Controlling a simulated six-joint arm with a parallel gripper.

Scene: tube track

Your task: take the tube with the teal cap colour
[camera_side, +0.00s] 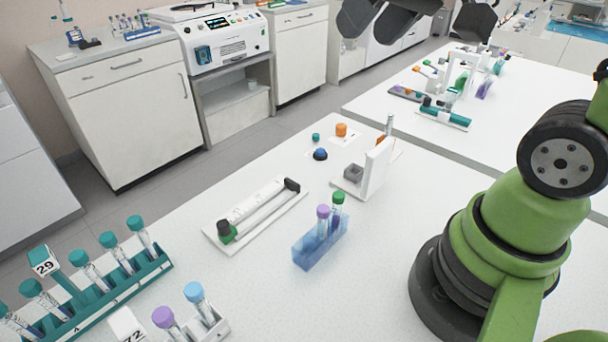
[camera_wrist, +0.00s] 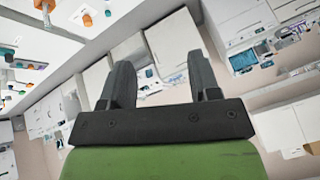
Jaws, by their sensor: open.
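Several teal-capped tubes (camera_side: 136,223) stand in a long teal rack (camera_side: 117,287) at the lower left of the side view, slightly tilted. A white tag marked 29 (camera_side: 44,264) shows at this rack. My gripper (camera_wrist: 162,80) is open and empty in the wrist view, with its two dark fingers apart. Dark parts at the top edge of the side view look like my gripper, high above the table and far from the teal rack. The wrist view looks across the room. Small teal and orange spots at its left edge are too small to identify.
A small white rack (camera_side: 216,330) holds purple- and blue-capped tubes beside a 72 tag (camera_side: 127,325). A blue rack (camera_side: 308,255) holds purple- and green-capped tubes. A white tray (camera_side: 211,233) and a white stand (camera_side: 376,168) lie behind. The table's front middle is clear.

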